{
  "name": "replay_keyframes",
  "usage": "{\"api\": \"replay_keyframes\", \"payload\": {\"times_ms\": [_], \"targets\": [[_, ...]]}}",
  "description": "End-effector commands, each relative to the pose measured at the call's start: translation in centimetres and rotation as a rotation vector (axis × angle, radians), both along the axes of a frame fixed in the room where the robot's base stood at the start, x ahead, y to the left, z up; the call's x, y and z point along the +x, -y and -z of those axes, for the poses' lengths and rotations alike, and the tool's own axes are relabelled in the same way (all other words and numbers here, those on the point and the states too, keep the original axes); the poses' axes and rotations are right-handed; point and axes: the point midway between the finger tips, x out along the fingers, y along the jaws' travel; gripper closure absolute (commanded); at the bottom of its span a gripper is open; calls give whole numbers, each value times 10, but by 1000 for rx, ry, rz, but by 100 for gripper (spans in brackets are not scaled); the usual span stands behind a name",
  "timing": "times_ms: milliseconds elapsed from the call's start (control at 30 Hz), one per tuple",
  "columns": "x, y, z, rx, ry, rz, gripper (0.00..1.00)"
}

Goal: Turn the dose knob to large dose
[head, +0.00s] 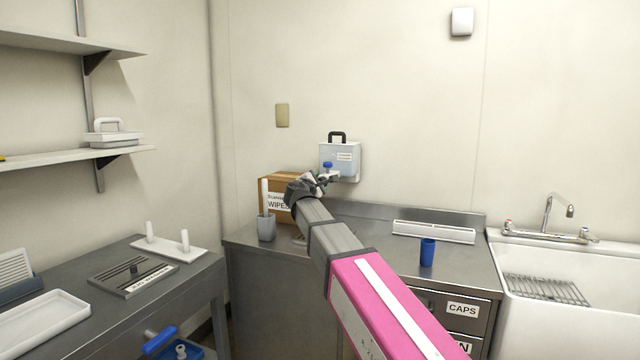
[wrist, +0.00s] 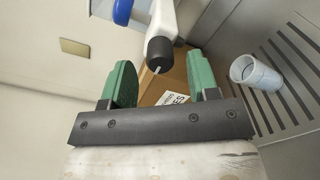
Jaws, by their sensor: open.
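A wall dispenser (head: 345,158) with a pale, see-through tank and a black handle hangs above the steel counter. A blue part (head: 327,165), which looks like its knob, shows on its front; a blue rounded part (wrist: 122,11) also shows at the top of the wrist view. Beside that is a white spout (wrist: 163,18) with a black tip (wrist: 158,50). My gripper (head: 322,182) is just in front of the dispenser. In the wrist view its green fingers (wrist: 160,82) are apart and empty, with the black tip beyond the gap. No dose marking is readable.
A cardboard wipes box (head: 278,188) and a grey cup (head: 266,228) stand on the counter by my arm. A blue cup (head: 427,252) stands to the right, before a white tray (head: 433,232). A sink (head: 560,315) is at far right.

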Motion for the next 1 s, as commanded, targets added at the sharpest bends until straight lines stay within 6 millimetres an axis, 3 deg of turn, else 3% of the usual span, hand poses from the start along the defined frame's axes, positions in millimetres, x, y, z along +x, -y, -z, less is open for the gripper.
{"api": "replay_keyframes", "payload": {"times_ms": [200, 533, 600, 700, 1000], "targets": [[18, 6, 0, 0, -1, 1, 45], [19, 7, 0, 0, -1, 1, 45], [19, 7, 0, 0, -1, 1, 68], [19, 7, 0, 0, -1, 1, 94], [19, 7, 0, 21, 7, 1, 94]]}}
